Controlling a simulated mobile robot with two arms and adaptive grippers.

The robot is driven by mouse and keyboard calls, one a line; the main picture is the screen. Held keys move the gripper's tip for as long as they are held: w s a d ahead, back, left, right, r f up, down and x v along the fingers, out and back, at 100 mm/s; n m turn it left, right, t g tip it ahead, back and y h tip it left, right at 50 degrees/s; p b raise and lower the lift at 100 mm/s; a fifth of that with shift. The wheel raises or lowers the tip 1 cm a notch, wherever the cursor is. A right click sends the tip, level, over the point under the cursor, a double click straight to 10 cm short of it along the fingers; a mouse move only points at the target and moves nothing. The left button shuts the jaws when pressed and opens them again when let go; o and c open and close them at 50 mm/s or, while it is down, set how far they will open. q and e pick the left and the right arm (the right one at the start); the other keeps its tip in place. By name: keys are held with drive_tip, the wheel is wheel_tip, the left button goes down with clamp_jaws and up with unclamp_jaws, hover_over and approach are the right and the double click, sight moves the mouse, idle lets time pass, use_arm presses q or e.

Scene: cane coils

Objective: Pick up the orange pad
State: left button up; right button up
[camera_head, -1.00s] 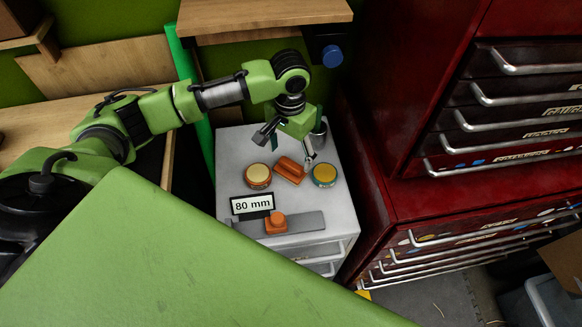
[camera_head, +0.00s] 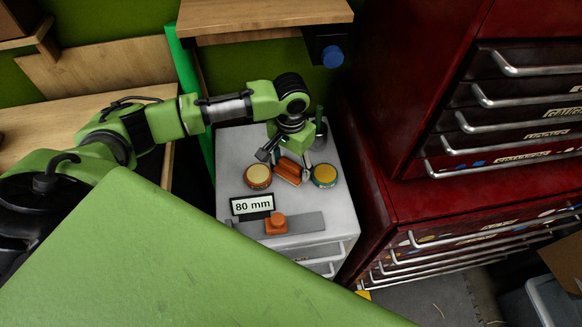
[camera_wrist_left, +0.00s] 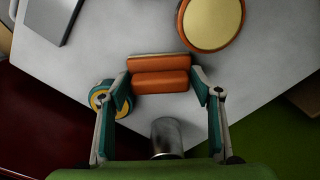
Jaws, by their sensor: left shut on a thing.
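The orange pad (camera_head: 287,172) is a small block with a ridge along it, on the light grey cabinet top between two round tins. It also shows in the left wrist view (camera_wrist_left: 160,75). My left gripper (camera_head: 284,166) is down at the pad from above, with a finger on each side. In the left wrist view the fingertips of my left gripper (camera_wrist_left: 161,90) are closed against the two short ends of the pad. I cannot tell whether the pad is clear of the surface. My right gripper is not in view.
A cream-topped tin (camera_head: 258,176) and a yellow-topped teal tin (camera_head: 324,176) stand close on either side. A metal cup (camera_wrist_left: 166,136) is behind. In front are an 80 mm sign (camera_head: 252,205) and a grey bar with an orange knob (camera_head: 277,223). Red tool chests (camera_head: 480,190) stand right.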

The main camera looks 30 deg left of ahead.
sight(291, 164)
use_arm(q)
drive_tip(key=shift+r, duration=0.6)
wheel_tip(291, 164, up, 2)
drive_tip(key=shift+r, duration=0.15)
drive_tip(key=s+d+r+p, duration=0.1)
drive_tip(key=s+d+r, duration=0.1)
drive_tip(key=s+r, duration=0.35)
drive_tip(key=s+d+r, duration=0.3)
drive_tip(key=s+r, duration=0.1)
drive_tip(key=s, duration=0.3)
wheel_tip(291, 164, up, 7)
drive_tip(key=w+n, duration=0.1)
drive_tip(key=w, duration=0.1)
drive_tip(key=shift+a+n, duration=0.3)
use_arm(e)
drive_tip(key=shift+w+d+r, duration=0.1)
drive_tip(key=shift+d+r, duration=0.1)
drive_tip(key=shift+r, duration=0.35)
use_arm(q)
drive_tip(key=shift+r, duration=0.1)
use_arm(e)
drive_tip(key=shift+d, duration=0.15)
